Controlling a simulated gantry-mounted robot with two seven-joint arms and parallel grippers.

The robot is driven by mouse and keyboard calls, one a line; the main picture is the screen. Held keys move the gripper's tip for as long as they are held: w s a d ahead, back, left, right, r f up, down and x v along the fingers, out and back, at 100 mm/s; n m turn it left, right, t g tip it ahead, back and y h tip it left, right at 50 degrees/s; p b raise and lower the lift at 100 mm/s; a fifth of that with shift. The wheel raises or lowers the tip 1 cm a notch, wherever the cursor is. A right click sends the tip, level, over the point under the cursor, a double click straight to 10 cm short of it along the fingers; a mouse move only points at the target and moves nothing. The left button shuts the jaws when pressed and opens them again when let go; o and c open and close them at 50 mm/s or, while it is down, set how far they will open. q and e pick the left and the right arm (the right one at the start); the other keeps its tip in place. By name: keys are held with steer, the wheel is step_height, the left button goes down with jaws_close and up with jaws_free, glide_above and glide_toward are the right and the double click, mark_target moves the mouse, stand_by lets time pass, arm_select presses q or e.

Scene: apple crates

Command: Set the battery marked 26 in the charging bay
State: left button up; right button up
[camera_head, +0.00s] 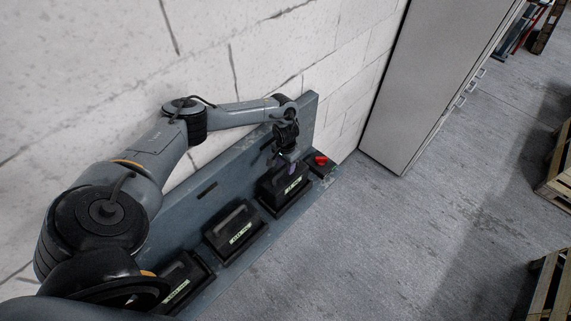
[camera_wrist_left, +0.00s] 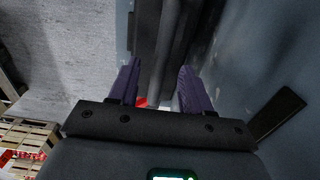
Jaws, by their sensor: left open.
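Three black batteries with top handles and pale labels stand in a row on a blue-grey bench: a far one (camera_head: 284,190), a middle one (camera_head: 235,232) and a near one (camera_head: 184,282). The labels are too small to read, so I cannot tell which is marked 26. I cannot tell which place is the charging bay. My left gripper (camera_head: 287,163) is at the top of the far battery. In the left wrist view its purple fingers (camera_wrist_left: 160,72) are apart, with a dark handle-like bar (camera_wrist_left: 172,45) between or just beyond them. My right gripper is out of view.
The bench's upright back panel (camera_head: 230,180) stands against a white block wall, close to my arm. A red button (camera_head: 320,160) sits at the bench's far end. A tall grey cabinet (camera_head: 432,75) stands beyond. Wooden pallets (camera_head: 553,285) lie at right; the floor between is clear.

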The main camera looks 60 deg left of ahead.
arm_select(q)
step_height(320, 180, up, 7)
steer(key=p, duration=0.6)
steer(key=shift+p, duration=0.4)
step_height(320, 180, up, 2)
steer(key=shift+r, duration=0.1)
